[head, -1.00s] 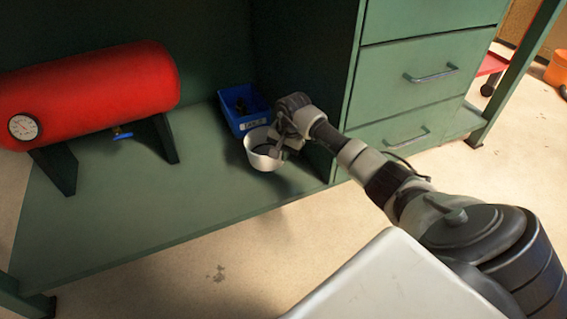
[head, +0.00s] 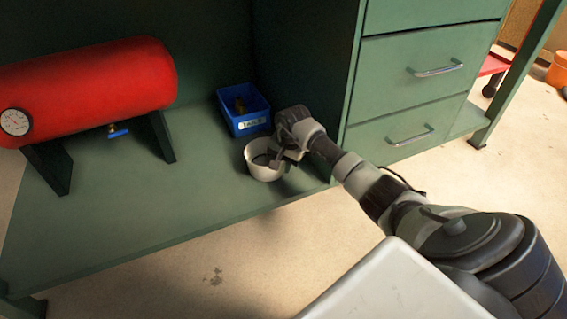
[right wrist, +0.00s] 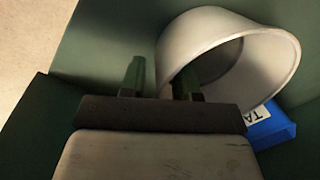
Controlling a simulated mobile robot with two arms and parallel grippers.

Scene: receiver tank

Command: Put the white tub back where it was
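The white tub (head: 262,173) is upright on the green lower shelf, just in front of the blue bin, in the head view. In the right wrist view the tub (right wrist: 185,38) fills the top right, its opening towards the right. My right gripper (head: 278,158) is at the tub's right side in the head view. In the right wrist view its fingers (right wrist: 160,80) are apart, one outside the tub's wall and one over or inside its opening. A gap shows between the outer finger and the wall. My left gripper is not in view.
The blue bin (head: 246,124) with a label holds small brass-coloured parts. A red tank (head: 85,88) on dark legs, with a gauge and a blue-handled valve (head: 118,131), stands to the left. A green drawer cabinet (head: 405,95) is at the right. The shelf's front middle is clear.

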